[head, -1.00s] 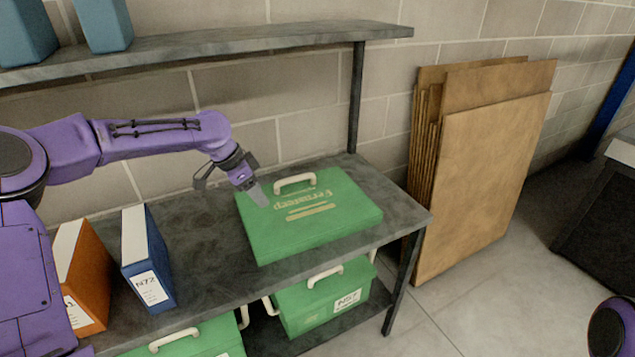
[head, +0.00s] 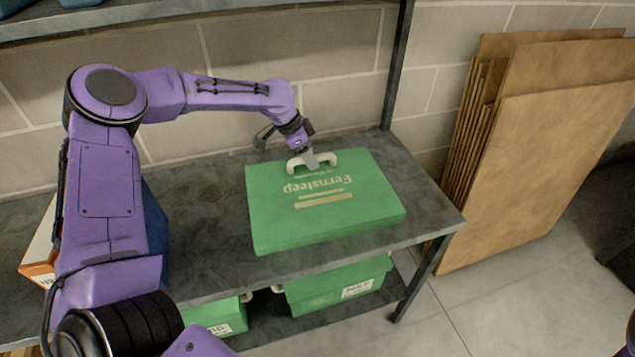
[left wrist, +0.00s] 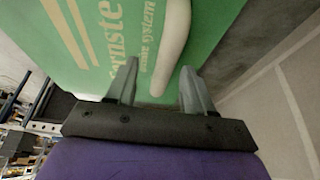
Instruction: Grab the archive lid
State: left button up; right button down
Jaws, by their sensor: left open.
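The archive lid (head: 325,215) is a flat green lid with pale lettering and a cream handle (head: 326,157) near its back edge. It lies on the grey shelf top. My left gripper (head: 309,160) is at the handle, above the back of the lid. In the left wrist view the left gripper (left wrist: 158,84) is open, and the end of the cream handle (left wrist: 172,50) reaches between its two grey fingers. I cannot tell whether a finger touches the handle. My right gripper is not in view.
Green boxes with cream handles, one of them labelled (head: 340,287), stand on the shelf below. Brown boards (head: 550,150) lean on the wall at right.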

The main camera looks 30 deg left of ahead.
pick_arm(q)
jog(key=f, duration=0.1)
jog(key=w+f, duration=0.1)
jog(key=shift+w+d+f, duration=0.2)
jog(key=shift+w+f, duration=0.1)
jog(key=shift+f, duration=0.05)
jog(key=shift+s+r, duration=0.25)
jog(key=shift+s, duration=0.15)
jog(key=shift+w+f, duration=0.15)
jog(key=shift+w, duration=0.05)
jog(key=shift+c, duration=0.6)
grip_shut()
